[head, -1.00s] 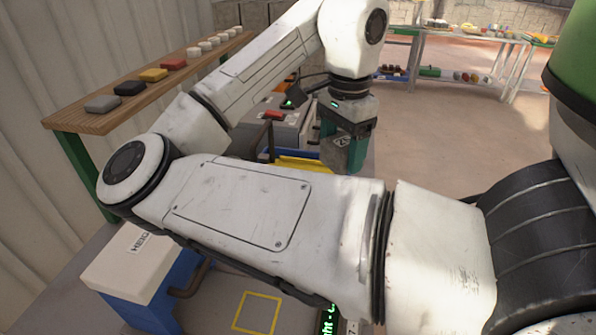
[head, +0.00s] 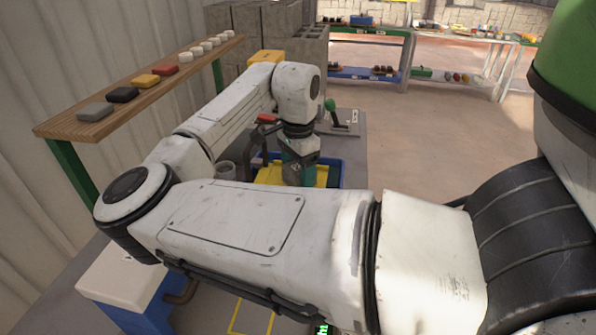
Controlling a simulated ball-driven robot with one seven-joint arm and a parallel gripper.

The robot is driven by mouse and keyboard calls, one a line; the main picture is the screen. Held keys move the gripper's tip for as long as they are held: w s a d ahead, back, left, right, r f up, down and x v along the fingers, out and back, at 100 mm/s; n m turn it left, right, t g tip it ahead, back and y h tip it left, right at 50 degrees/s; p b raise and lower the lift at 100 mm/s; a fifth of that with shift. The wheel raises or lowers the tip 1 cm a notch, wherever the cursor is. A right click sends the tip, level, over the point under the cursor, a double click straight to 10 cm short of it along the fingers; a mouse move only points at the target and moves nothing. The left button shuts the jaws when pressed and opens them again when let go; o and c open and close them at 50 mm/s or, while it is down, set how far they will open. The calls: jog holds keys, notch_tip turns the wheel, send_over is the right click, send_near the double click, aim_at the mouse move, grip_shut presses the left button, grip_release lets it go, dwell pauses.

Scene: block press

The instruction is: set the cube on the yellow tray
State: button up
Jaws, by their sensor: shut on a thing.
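My gripper (head: 299,178) points down at the far end of my folded arm, in the middle of the head view. It is shut on the cube, a small greyish block (head: 297,174) showing between teal fingers. The yellow tray (head: 268,176) shows behind and on both sides of the fingers, with a blue rim (head: 336,170) around it. The gripper and cube are over or in front of the yellow surface; I cannot tell whether the cube touches it. My forearm hides the tray's near part and the cube's lower edge.
A wooden shelf (head: 140,92) with coloured blocks runs along the left wall. A white-topped blue box (head: 130,275) stands at front left.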

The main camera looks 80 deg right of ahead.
aim_at(298, 167)
jog(key=shift+f, duration=0.2)
jog(key=shift+f, duration=0.15)
jog(key=o, duration=1.5)
notch_tip(298, 167, up, 12)
jog(key=shift+b, duration=0.3)
